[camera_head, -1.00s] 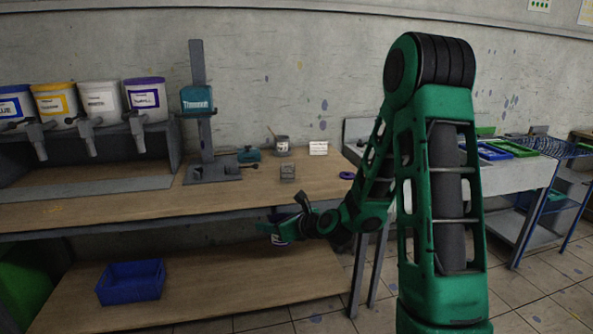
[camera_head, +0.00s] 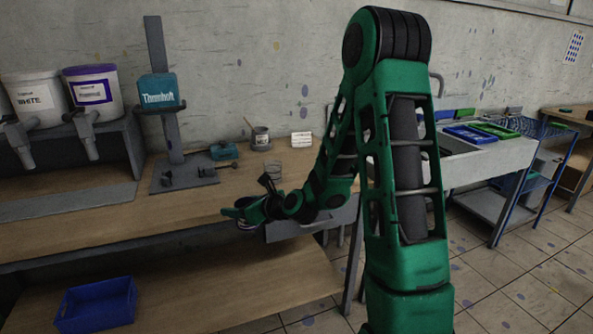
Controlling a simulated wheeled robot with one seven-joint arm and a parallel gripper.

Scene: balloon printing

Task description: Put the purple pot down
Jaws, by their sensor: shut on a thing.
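My gripper (camera_head: 238,214) shows left of my green arm's wrist, at the front edge of the wooden table (camera_head: 100,220) in the picture. It is shut on the purple pot (camera_head: 246,225), of which only a small part shows under the green fingers. The rest of the pot is hidden by the gripper, and I cannot tell its tilt or its exact height against the table top.
A grey stand with a teal box (camera_head: 160,92) stands at the back of the table. A blue bin (camera_head: 97,304) sits on the lower shelf. The front middle of the table is bare.

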